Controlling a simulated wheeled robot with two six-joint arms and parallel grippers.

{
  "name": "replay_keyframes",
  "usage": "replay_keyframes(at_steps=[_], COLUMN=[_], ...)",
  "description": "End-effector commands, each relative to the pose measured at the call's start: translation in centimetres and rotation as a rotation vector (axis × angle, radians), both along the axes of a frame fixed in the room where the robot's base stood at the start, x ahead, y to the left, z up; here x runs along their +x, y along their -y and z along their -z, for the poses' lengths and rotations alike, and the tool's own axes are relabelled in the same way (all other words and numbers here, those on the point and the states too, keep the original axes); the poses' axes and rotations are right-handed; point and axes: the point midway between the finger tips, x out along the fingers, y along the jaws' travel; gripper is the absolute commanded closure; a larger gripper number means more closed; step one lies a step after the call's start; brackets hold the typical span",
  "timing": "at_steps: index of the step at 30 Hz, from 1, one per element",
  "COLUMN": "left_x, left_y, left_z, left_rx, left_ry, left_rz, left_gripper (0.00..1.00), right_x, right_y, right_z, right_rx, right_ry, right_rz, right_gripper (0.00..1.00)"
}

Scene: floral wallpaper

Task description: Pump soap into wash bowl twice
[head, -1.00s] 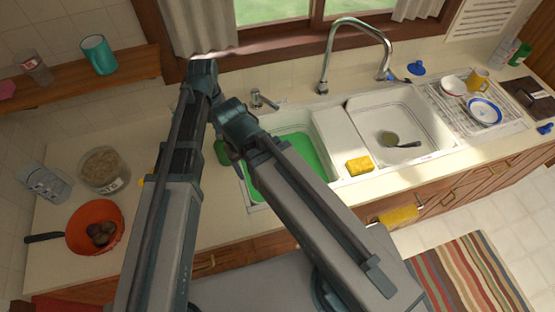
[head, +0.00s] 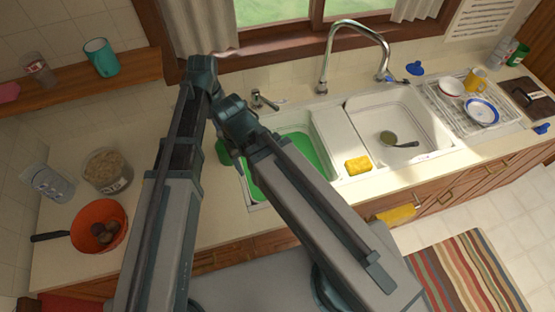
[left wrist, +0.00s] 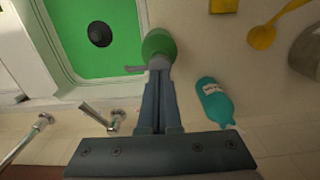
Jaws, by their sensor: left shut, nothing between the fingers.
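The green wash bowl (head: 309,149) sits in the left sink basin, partly behind my arm. In the left wrist view the bowl (left wrist: 105,60) is at the upper left, with a dark round drain in it. The green soap bottle (head: 223,152) stands just left of the sink, partly hidden by my arm. In the left wrist view the bottle (left wrist: 159,44) is seen from above, its grey spout pointing toward the bowl. My left gripper (left wrist: 158,64) is shut and empty, its tips over the pump top. I cannot tell whether they touch it.
A teal bottle (left wrist: 214,101) lies or stands close right of my left gripper. The sink faucet (head: 352,35) rises behind.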

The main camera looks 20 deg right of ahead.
Motion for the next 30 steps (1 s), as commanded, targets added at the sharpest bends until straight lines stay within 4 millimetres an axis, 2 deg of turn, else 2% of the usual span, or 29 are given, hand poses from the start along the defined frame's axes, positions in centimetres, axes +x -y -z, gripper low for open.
replay_keyframes(at_steps=[30], left_x=[0.0], left_y=[0.0], left_z=[3.1], left_rx=[0.000], left_ry=[0.000], left_rz=[0.000], left_gripper=[1.00], right_x=[0.0], right_y=[0.0], right_z=[3.1], right_rx=[0.000], right_ry=[0.000], right_rz=[0.000], right_gripper=[0.35])
